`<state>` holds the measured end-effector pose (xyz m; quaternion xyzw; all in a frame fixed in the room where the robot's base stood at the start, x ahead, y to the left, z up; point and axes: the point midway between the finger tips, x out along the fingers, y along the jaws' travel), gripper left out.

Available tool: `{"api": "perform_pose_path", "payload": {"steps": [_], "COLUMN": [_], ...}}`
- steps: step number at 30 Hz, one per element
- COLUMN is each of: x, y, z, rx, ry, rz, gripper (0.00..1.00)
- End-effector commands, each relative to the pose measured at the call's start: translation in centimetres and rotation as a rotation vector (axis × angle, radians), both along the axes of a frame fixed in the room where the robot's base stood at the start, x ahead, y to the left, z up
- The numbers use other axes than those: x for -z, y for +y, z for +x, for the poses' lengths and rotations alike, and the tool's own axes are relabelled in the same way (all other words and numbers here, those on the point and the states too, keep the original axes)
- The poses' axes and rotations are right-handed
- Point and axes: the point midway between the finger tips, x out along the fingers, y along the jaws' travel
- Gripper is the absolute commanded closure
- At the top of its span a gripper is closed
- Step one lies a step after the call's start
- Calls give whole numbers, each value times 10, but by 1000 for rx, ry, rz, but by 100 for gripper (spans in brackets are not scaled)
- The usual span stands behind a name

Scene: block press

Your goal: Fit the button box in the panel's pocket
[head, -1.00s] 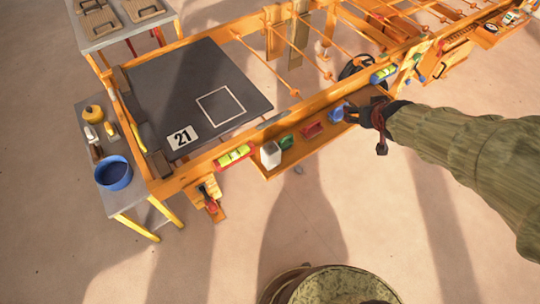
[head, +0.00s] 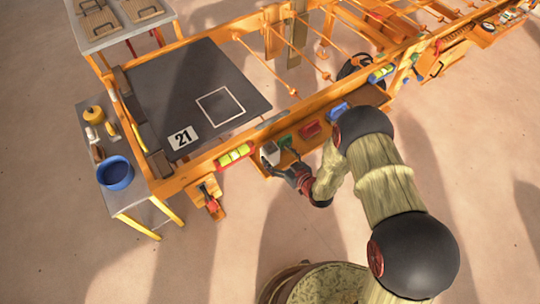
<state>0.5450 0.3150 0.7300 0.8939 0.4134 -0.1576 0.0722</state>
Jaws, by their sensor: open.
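The dark panel (head: 170,95) lies in the orange frame, with a white square outline (head: 220,105) on it that may mark the pocket, and a "21" label (head: 183,137). A narrow orange tray along the frame's front holds a white block (head: 269,151), a green block (head: 284,141), a red block (head: 311,130) and a blue block (head: 338,112). I cannot tell which one is the button box. My gripper (head: 280,168) is open, small in view, close at the near side of the white block; I cannot tell whether it touches it.
A yellow level (head: 233,155) sits on the frame's front rail, left of the white block. A side table at left carries a blue bowl (head: 115,173) and a yellow pot (head: 93,114). Orange rods (head: 300,45) span the frame behind the tray. The floor in front is open.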

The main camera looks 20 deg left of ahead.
Motion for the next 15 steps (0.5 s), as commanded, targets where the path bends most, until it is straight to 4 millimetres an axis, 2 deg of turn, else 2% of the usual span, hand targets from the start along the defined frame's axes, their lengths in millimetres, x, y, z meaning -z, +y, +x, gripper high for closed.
{"api": "perform_pose_path", "payload": {"steps": [8,15], "x": [10,25], "y": [15,36], "z": [17,39], "rx": [1,0], "ry": [-2,0], "rz": [0,-1], "gripper": [24,24]}}
